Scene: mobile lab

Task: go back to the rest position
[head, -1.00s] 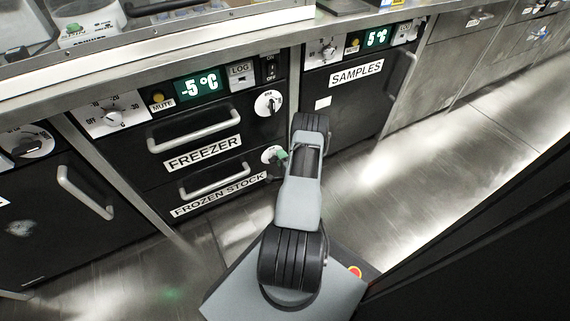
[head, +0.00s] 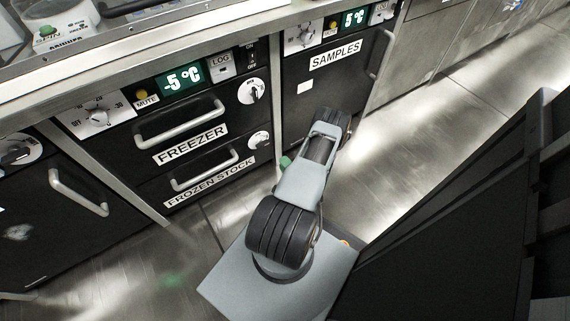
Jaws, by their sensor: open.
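My arm rises from my grey base at the bottom middle of the head view, with its elbow tipped up and to the right. My gripper (head: 285,162) is mostly hidden behind the arm link. Only a small green and dark part of it shows at the link's left side, in front of the cabinet fronts and apart from the drawer handles as far as I can see. Nothing shows held in it.
The freezer drawer (head: 150,142) and frozen stock drawer (head: 158,187) look shut. The samples door (head: 325,85) is shut, with its handle at right. A black door with a handle (head: 78,192) stands at left. Clear metal floor (head: 420,150) lies right of my arm.

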